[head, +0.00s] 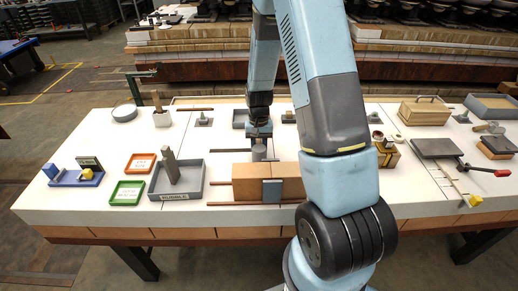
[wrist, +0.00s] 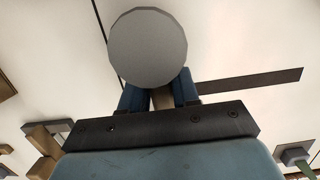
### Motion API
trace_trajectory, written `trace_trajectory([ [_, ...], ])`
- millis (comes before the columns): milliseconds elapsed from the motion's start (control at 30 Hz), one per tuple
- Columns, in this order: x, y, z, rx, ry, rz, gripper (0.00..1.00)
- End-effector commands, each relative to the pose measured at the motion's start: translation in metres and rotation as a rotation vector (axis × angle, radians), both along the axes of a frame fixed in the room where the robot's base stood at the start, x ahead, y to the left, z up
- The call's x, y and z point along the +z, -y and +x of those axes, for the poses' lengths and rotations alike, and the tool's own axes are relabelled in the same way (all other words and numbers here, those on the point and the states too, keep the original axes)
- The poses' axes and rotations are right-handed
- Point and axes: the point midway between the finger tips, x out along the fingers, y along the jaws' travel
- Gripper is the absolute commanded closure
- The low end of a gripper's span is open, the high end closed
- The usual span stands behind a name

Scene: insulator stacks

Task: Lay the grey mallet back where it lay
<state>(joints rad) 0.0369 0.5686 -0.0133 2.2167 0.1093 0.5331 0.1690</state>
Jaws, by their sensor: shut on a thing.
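My gripper (head: 258,133) hangs over the middle of the white bench, behind a brown wooden box. It is shut on the grey mallet. In the wrist view the mallet's round grey head (wrist: 147,47) fills the upper middle. A short piece of its wooden handle (wrist: 162,98) shows between the two blue fingers of the gripper (wrist: 160,92). In the head view a small grey part of the mallet (head: 259,152) shows just below the fingers, close behind the box. I cannot tell whether the mallet touches the bench.
The brown box (head: 250,182) with a blue-grey band lies in front, with thin rods beside it. A grey tray (head: 190,192) holding an upright grey block stands left, near green (head: 127,191) and orange (head: 141,163) trays. A dark strip (wrist: 250,90) lies beside the mallet. White bench shows around it.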

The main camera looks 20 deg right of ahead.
Motion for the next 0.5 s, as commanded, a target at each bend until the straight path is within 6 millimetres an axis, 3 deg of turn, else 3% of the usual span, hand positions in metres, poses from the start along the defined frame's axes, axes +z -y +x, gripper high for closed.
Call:
trace_trajectory([
  [233,-0.0012,-0.0001,0.0002,0.001,0.000,0.000,1.00],
  [267,-0.0013,-0.0001,0.0002,0.001,0.000,0.000,0.68],
  [500,-0.0010,-0.0004,0.0001,0.001,0.000,0.000,0.45],
])
